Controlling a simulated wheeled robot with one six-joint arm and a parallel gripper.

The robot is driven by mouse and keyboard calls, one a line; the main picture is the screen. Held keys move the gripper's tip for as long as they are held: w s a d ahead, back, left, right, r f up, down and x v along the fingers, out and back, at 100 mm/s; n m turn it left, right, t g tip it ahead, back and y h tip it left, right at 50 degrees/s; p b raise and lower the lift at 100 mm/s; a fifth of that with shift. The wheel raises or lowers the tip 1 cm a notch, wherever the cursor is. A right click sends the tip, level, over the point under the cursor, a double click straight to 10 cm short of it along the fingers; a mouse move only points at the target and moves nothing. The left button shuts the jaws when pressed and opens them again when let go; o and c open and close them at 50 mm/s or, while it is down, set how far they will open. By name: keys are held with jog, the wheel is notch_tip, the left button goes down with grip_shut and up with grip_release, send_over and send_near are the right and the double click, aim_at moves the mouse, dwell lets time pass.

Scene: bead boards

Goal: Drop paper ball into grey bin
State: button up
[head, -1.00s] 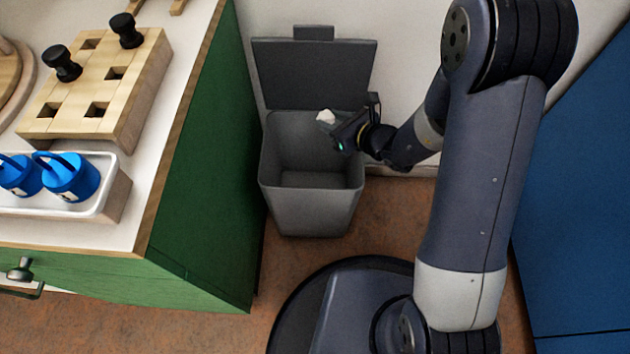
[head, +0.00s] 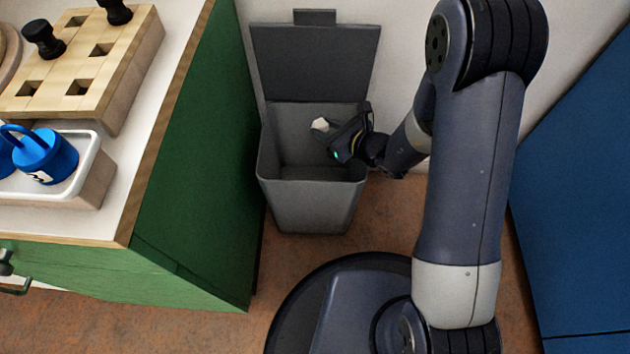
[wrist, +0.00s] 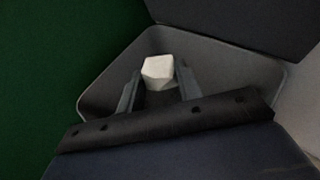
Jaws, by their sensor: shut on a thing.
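The white paper ball (head: 320,125) is at the tip of my gripper (head: 328,131), over the opening of the grey bin (head: 312,205). The bin stands on the floor with its lid raised at the back. In the wrist view the paper ball (wrist: 157,70) sits between the two fingers of my gripper (wrist: 158,82), which is shut on it. The bin's rim (wrist: 112,72) surrounds it in that view. The ball appears near or slightly below rim height; the exact depth is hard to tell.
A green cabinet (head: 205,170) stands close to the bin's left. Its white top holds a wooden board (head: 120,60) with black knobs and a tray (head: 95,170) with blue items. A white wall (head: 405,50) is behind, and a blue panel (head: 580,200) is at right.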

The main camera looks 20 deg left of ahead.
jog(key=o, duration=1)
jog(key=p+v, duration=0.2)
jog(key=v, duration=0.8)
jog(key=shift+s+d+r+p, duration=0.2)
jog(key=shift+d+p, duration=0.1)
jog(key=shift+p, duration=0.1)
